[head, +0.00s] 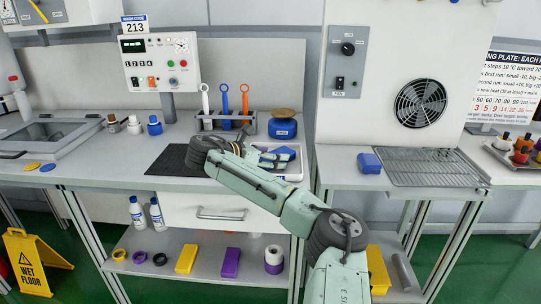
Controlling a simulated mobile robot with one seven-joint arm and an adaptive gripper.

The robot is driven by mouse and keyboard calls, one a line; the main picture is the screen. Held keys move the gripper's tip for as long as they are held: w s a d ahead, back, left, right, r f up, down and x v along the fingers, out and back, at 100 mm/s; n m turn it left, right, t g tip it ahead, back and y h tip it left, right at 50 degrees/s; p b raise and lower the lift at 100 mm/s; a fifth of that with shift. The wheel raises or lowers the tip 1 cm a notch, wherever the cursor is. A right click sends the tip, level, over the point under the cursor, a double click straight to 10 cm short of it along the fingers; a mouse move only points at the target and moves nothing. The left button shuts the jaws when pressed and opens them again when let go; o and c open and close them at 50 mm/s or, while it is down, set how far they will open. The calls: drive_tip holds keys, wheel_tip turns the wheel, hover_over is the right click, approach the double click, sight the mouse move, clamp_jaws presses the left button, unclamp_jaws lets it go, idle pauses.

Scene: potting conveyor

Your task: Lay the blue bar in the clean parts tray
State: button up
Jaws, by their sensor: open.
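A blue block (370,162), which looks like the blue bar, lies on the right-hand bench just left of a wire rack. A pale, shallow tray (296,172), likely the clean parts tray, sits on the left bench, partly hidden by my arm. Blue pieces (277,155) show at the tray; I cannot tell their exact shape. My arm reaches up and left across the bench in front of the tray. Dark parts of my gripper (240,149) show just past the forearm, left of the blue pieces. The fingertips are mostly hidden; nothing is clearly seen held.
A dark mat (172,160) lies left of the tray. A tool rack (222,128) and a blue pot (283,126) stand behind. The wire rack (425,167) fills much of the right bench. A gap separates the benches. Yellow and purple bars (230,262) lie on the lower shelf.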

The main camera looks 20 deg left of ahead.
drive_tip(key=shift+s+f, duration=0.15)
drive_tip(key=shift+f, duration=0.55)
drive_tip(key=shift+r, duration=0.2)
drive_tip(key=shift+s+a+r+b, duration=0.15)
drive_tip(key=shift+r+b, duration=0.15)
drive_tip(key=shift+b, duration=0.05)
drive_tip(key=v, duration=0.3)
drive_tip(key=r+v, duration=0.1)
drive_tip(key=v, duration=0.1)
drive_tip(key=shift+a+r, duration=0.1)
drive_tip(key=shift+r, duration=0.15)
drive_tip(key=shift+s+a+r+p, duration=0.2)
drive_tip(key=shift+s+p, duration=0.05)
drive_tip(key=shift+p, duration=0.05)
drive_tip(key=shift+s+r+p, duration=0.15)
drive_tip(key=shift+s+p, duration=0.15)
drive_tip(key=shift+f+b+v, duration=0.15)
drive_tip(key=shift+b+v, duration=0.1)
drive_tip(key=shift+v, duration=0.9)
drive_tip(key=shift+f+b+v, duration=0.15)
drive_tip(key=shift+b+v, duration=0.1)
drive_tip(key=shift+v, duration=0.95)
drive_tip(key=shift+s, duration=0.1)
drive_tip(key=shift+a, duration=0.1)
